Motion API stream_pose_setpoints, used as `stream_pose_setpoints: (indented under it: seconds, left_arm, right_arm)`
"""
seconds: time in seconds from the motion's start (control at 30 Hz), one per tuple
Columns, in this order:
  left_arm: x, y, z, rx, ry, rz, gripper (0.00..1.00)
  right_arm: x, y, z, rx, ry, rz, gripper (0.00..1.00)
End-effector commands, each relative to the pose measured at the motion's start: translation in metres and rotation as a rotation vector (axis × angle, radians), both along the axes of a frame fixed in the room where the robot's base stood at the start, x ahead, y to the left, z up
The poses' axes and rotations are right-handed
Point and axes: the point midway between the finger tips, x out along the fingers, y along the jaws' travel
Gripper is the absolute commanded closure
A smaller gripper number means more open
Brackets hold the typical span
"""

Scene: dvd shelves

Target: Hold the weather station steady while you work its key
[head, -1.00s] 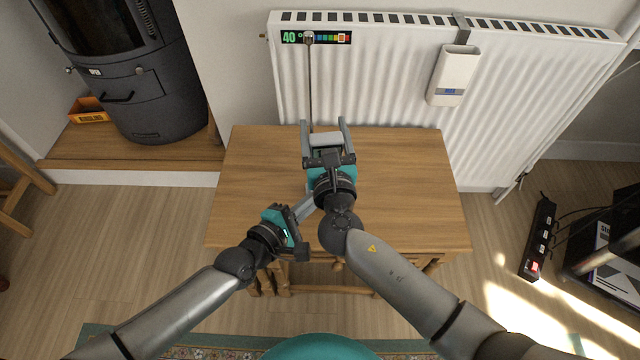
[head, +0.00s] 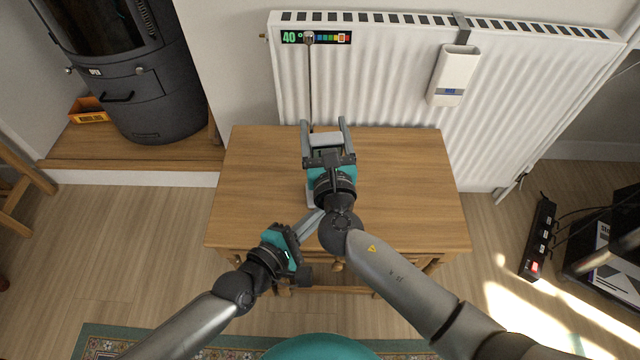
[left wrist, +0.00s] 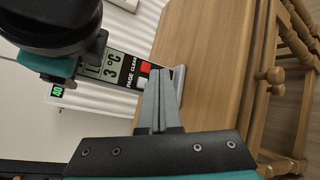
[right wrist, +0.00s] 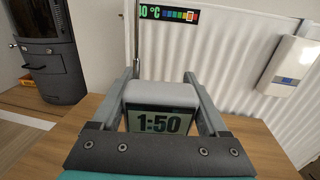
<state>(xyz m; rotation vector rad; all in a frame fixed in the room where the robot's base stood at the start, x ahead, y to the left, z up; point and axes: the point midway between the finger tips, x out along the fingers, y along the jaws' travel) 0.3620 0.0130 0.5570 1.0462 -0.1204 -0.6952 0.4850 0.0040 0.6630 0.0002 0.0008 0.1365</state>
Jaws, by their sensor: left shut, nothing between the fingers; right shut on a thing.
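The weather station (head: 326,140) is a grey block with a screen, standing on the wooden table. My right gripper (head: 324,124) is shut on its two sides; in the right wrist view the screen (right wrist: 158,122) reads 1:50 between the fingers. The left wrist view shows part of the screen (left wrist: 112,66) with "3 °C", a red key (left wrist: 146,67) by the word CLEAR and a pale key (left wrist: 141,82) by the word PAGE. My left gripper (left wrist: 158,74) is shut and empty, its tips close in front of the keys. I cannot tell whether they touch.
The wooden table (head: 410,190) has bare room on both sides of the station. A white radiator (head: 390,80) stands behind it, with a temperature strip (head: 328,38) and a hanging white box (head: 455,75). A dark stove (head: 140,80) is at the left.

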Motion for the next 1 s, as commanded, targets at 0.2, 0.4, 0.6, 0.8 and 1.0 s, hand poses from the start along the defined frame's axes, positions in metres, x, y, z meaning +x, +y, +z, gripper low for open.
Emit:
stream_pose_setpoints:
  seconds: [0.2,0.4,0.6,0.8,1.0]
  left_arm:
    - [-0.021,-0.003,0.0,-0.002,0.001,0.0,1.0]
    - [-0.025,-0.003,0.0,0.0,-0.001,0.001,1.0]
    - [-0.025,-0.004,0.0,0.0,-0.001,0.001,1.0]
    - [-0.025,-0.003,0.0,0.0,-0.001,0.001,1.0]
    - [-0.026,-0.003,0.0,0.001,-0.001,0.0,1.0]
  right_arm:
    - [0.0,0.0,0.0,0.0,0.001,0.0,1.0]
    - [0.0,0.0,0.0,0.0,0.001,0.0,1.0]
    - [0.0,0.0,0.0,0.0,0.001,0.0,1.0]
    - [0.0,0.0,0.0,0.0,0.001,0.0,1.0]
    - [0.0,0.0,0.0,0.0,0.001,0.0,1.0]
